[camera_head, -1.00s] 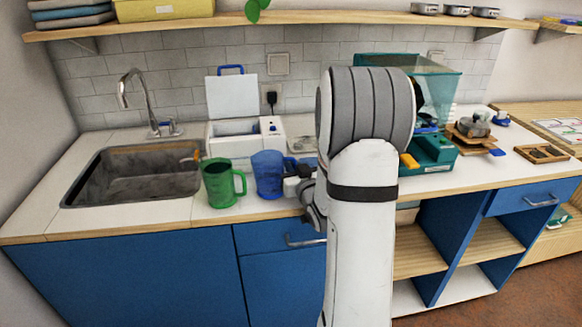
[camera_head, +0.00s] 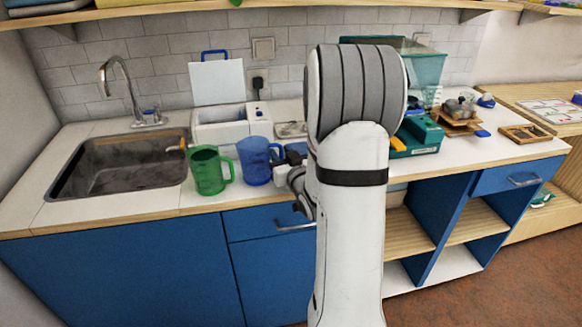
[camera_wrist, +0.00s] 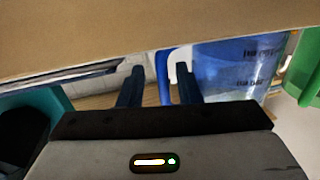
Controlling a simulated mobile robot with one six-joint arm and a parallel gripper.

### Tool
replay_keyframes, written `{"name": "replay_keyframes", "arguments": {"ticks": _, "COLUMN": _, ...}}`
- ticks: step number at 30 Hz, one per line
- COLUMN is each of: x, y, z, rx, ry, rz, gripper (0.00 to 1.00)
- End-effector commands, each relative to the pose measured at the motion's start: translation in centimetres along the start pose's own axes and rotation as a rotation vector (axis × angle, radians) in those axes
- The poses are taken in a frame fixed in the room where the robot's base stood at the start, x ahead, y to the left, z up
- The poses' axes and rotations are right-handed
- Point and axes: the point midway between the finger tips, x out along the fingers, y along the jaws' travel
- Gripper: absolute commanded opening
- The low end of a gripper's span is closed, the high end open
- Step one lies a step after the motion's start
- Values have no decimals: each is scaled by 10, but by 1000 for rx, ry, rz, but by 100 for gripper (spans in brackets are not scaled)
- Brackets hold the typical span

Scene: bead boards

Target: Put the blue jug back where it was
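The blue jug (camera_head: 255,162) stands upright on the worktop near its front edge, its handle toward the right. My gripper (camera_head: 290,164) is at the handle side of the jug, partly hidden by my arm. In the wrist view the jug (camera_wrist: 235,72) is translucent blue with dark markings. My gripper (camera_wrist: 158,88) shows two dark fingers spread apart, with the blue handle (camera_wrist: 163,75) appearing between them. I cannot tell whether a finger touches the handle.
A green jug (camera_head: 208,172) stands close to the left of the blue jug. The sink (camera_head: 120,165) is farther left. A white box with a raised lid (camera_head: 222,124) stands behind the jugs. A teal device (camera_head: 418,137) is to the right, beyond my arm.

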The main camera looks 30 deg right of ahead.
Motion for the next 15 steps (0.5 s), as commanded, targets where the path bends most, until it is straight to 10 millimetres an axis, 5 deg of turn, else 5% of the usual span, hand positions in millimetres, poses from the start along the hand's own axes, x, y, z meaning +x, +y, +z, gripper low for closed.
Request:
{"name": "replay_keyframes", "arguments": {"ticks": 6, "x": -51, "y": 1, "z": 4, "rx": -1, "ry": 2, "rz": 3, "gripper": 31}}
{"name": "replay_keyframes", "arguments": {"ticks": 15, "x": -77, "y": 0, "z": 6, "rx": 1, "ry": 7, "rz": -10, "gripper": 31}}
